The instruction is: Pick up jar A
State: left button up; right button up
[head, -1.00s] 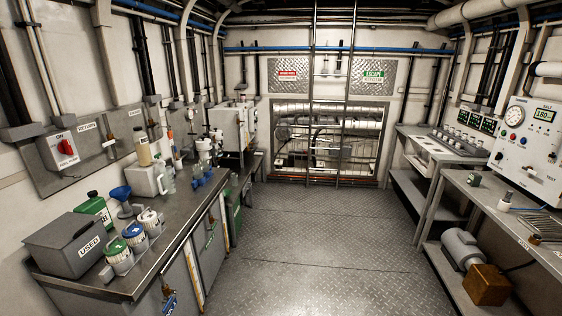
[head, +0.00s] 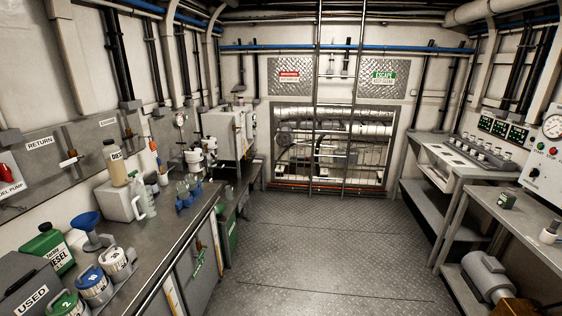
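I cannot make out a letter A on any jar, so I cannot tell which one is jar A. Several small clear jars (head: 183,190) stand at a blue holder (head: 184,203) on the left bench. Nearer on that bench are three white containers with coloured lids: green (head: 67,303), blue (head: 92,284) and white (head: 115,264). On the right, a row of small pale-topped items (head: 484,152) sits on a white unit; they are too small to identify. Neither of my grippers is in view.
The left bench (head: 165,248) also holds a USED box (head: 28,287), a green diesel can (head: 50,247), a blue funnel (head: 85,222) and a labelled bottle (head: 116,165). A motor (head: 487,275) sits low on the right. The metal floor (head: 320,250) between the benches is clear.

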aim_at(229, 195)
jog(key=i+l+u, duration=0.1)
jog(key=i, duration=1.45)
jog(key=i+l+u, duration=0.15)
jog(key=i+u, duration=0.25)
jog(key=i+l+u, duration=0.4)
jog(key=i, duration=0.2)
jog(key=i+l+u, duration=0.8)
jog(key=l, duration=0.1)
